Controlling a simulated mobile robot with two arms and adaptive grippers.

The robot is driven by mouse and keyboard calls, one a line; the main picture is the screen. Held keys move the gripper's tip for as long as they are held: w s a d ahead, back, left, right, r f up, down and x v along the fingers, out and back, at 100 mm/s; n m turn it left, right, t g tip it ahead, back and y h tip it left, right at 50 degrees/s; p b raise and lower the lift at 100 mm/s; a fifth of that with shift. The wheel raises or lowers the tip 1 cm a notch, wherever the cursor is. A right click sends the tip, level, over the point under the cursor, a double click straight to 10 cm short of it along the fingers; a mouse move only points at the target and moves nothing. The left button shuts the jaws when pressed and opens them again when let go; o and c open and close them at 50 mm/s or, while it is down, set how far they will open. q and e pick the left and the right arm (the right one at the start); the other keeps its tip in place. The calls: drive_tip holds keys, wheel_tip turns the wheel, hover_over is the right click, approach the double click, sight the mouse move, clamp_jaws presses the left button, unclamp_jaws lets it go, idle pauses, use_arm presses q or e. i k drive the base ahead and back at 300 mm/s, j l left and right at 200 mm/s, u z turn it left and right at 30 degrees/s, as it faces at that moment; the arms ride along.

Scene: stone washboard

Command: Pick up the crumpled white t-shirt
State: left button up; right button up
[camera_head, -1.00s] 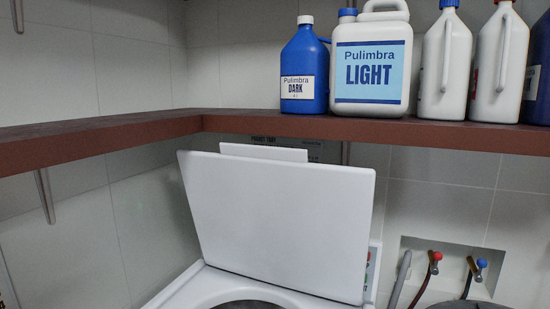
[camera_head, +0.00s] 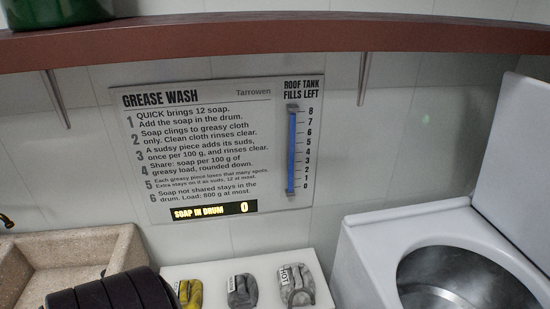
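No crumpled white t-shirt can be made out in the current head view. On the white surface at the bottom stand three small bundles: a yellow one (camera_head: 190,293), a dark grey one (camera_head: 242,291) and a light grey one (camera_head: 297,287). Each carries a white tag, and the light grey one's reads HOT. They are cut off or close to the frame's lower edge, and I cannot tell exactly what they are.
A stone basin (camera_head: 70,248) is at left, partly covered by a dark ribbed shape (camera_head: 115,291) that I cannot identify. An open washing machine (camera_head: 375,245) stands at right. A sign (camera_head: 205,140) reads soap in drum 0. A brown shelf (camera_head: 250,34) crosses above.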

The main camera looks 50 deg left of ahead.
sight(297, 286)
drive_tip(key=u, duration=1.35)
